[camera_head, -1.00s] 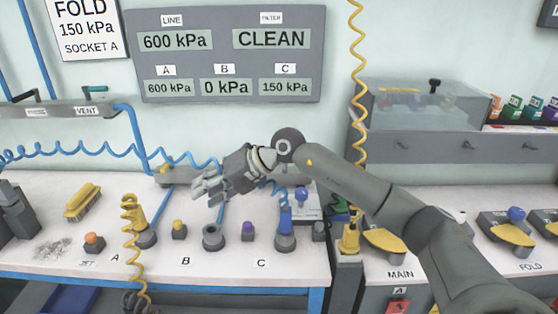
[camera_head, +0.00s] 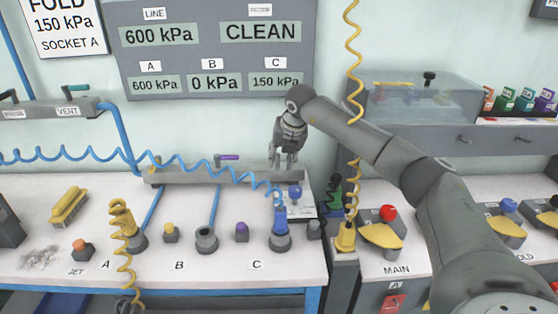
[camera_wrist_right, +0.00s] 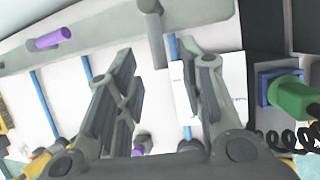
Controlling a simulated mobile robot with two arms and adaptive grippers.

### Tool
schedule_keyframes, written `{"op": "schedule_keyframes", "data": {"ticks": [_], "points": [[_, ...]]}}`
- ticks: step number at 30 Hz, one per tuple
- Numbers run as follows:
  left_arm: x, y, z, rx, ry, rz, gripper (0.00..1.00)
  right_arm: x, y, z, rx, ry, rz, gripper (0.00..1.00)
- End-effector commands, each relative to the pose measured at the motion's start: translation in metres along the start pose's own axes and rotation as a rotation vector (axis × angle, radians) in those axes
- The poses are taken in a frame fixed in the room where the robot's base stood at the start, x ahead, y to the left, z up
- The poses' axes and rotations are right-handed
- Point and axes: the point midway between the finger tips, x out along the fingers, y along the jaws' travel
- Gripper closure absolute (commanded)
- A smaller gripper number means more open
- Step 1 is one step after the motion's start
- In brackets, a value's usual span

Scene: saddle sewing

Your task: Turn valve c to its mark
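A grey valve bar (camera_head: 185,177) runs along the back of the bench. A purple valve handle (camera_head: 228,157) sits on its middle and also shows at the upper left of the right wrist view (camera_wrist_right: 48,38). A grey stem (camera_wrist_right: 155,35) stands at the bar's right part, between the fingertips in the wrist view. No letter is readable on either valve, so I cannot tell which is valve c. My right gripper (camera_head: 283,158) points down over the bar's right end, fingers apart and empty. It hides that end in the head view. My left gripper is out of view.
The wall panel (camera_head: 205,100) reads 150 kPa for C. A blue coiled hose (camera_head: 200,168) crosses in front of the bar to the blue plug (camera_head: 281,222) by the C label (camera_head: 257,265). A yellow coiled hose (camera_head: 354,60) hangs near my right arm.

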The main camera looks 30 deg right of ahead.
Motion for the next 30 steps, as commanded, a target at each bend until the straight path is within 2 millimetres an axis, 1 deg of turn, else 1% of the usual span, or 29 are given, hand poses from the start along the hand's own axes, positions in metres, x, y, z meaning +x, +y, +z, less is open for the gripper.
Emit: {"op": "schedule_keyframes", "data": {"ticks": [1,3,6,9,16,17,24,25,30], "points": [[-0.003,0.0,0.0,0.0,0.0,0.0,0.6,0.007,0.001,-0.001,-0.001,0.004,-0.001,0.64],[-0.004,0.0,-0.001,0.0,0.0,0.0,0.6,0.015,0.0,0.0,-0.001,0.002,-0.001,0.64],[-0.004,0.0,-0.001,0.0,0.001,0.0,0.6,0.023,0.0,0.0,-0.001,0.001,0.0,0.64],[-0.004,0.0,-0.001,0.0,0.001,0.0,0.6,0.027,0.0,0.0,-0.001,0.0,0.0,0.64],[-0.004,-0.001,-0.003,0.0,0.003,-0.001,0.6,0.027,0.0,0.0,-0.002,0.0,0.001,0.64],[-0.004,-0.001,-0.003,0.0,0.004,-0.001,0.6,0.027,0.0,0.0,-0.002,0.0,0.001,0.66],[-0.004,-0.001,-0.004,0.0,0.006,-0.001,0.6,0.027,0.0,0.0,-0.001,0.0,0.001,0.97],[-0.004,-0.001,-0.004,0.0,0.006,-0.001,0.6,0.027,0.0,0.0,-0.001,0.0,0.001,1.0],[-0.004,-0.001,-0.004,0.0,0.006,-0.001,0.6,0.027,0.0,0.0,-0.001,0.0,0.001,1.0]]}}
